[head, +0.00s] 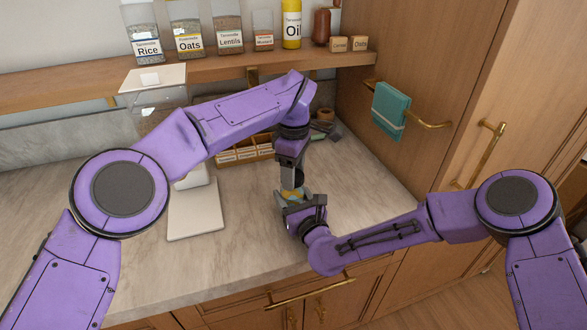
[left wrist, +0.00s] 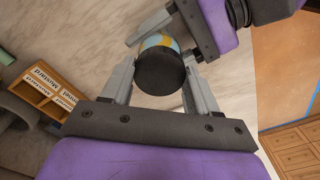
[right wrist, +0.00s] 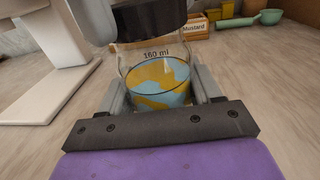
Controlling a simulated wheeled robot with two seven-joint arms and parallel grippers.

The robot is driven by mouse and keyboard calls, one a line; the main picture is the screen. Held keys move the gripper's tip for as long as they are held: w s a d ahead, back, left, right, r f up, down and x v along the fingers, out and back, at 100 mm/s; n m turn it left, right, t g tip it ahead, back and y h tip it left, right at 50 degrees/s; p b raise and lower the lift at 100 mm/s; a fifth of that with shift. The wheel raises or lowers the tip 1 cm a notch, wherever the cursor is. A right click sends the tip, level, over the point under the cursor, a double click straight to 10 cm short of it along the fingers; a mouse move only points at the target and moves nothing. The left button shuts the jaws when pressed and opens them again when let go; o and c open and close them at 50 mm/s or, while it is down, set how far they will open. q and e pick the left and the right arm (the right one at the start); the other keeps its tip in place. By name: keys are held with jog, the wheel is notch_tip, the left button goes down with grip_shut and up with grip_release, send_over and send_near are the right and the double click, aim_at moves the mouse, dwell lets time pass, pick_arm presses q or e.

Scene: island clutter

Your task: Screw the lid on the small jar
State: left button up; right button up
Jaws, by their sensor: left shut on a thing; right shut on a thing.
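My left gripper (head: 291,163) comes from above and is shut on the lid. Whether the threads are engaged cannot be seen.
A white stand with a flat base (head: 195,210) is left of the jar on the marble counter (head: 250,235). A wooden box with labelled compartments (head: 240,155) is behind. A shelf (head: 200,68) holds labelled containers. A teal towel (head: 390,110) hangs at right.

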pick_arm(q)
jog(key=m, duration=0.5)
jog(key=shift+s, duration=0.1)
jog(key=m, duration=0.5)
jog(key=shift+a, duration=0.1)
jog(key=m, duration=0.3)
jog(key=o, duration=1)
jog(key=shift+o, duration=0.4)
